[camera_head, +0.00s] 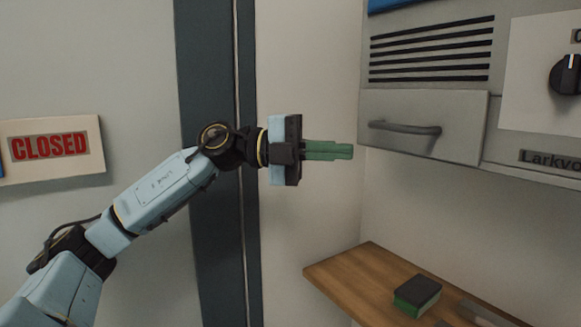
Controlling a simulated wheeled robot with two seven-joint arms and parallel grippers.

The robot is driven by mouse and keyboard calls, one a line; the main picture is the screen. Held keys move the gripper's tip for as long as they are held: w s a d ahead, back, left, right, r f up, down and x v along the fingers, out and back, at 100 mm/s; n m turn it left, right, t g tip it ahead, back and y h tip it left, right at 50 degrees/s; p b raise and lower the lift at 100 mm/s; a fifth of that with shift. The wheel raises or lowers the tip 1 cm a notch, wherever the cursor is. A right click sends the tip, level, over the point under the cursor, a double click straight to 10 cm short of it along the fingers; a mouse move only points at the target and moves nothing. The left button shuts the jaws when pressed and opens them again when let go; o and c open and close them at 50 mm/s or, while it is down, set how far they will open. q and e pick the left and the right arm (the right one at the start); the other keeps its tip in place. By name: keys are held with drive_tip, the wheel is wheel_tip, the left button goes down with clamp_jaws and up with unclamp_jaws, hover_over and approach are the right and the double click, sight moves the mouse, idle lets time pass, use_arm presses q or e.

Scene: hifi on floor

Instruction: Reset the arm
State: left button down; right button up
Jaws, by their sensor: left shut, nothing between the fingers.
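My left arm reaches in from the lower left of the head view. Its gripper (351,150) has green fingers that point right, and they are closed together with nothing held. The fingertips are in front of the pale wall, just left of the grey cabinet's drawer front as seen in the picture. How far the tips are from the cabinet in depth, I cannot tell. My right gripper is not in view.
A grey wall unit (430,80) with vents, a handle (405,128) and a black knob (568,75) is at the upper right. Below it, a wooden shelf (345,270) holds a green and black block (417,295). A CLOSED sign (50,147) hangs at left.

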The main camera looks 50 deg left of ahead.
use_arm(q)
drive_tip(key=b+v, duration=0.3)
drive_tip(key=v, duration=0.2)
drive_tip(key=shift+a+b, duration=0.3)
drive_tip(key=shift+b, duration=0.1)
drive_tip(key=shift+f, duration=0.1)
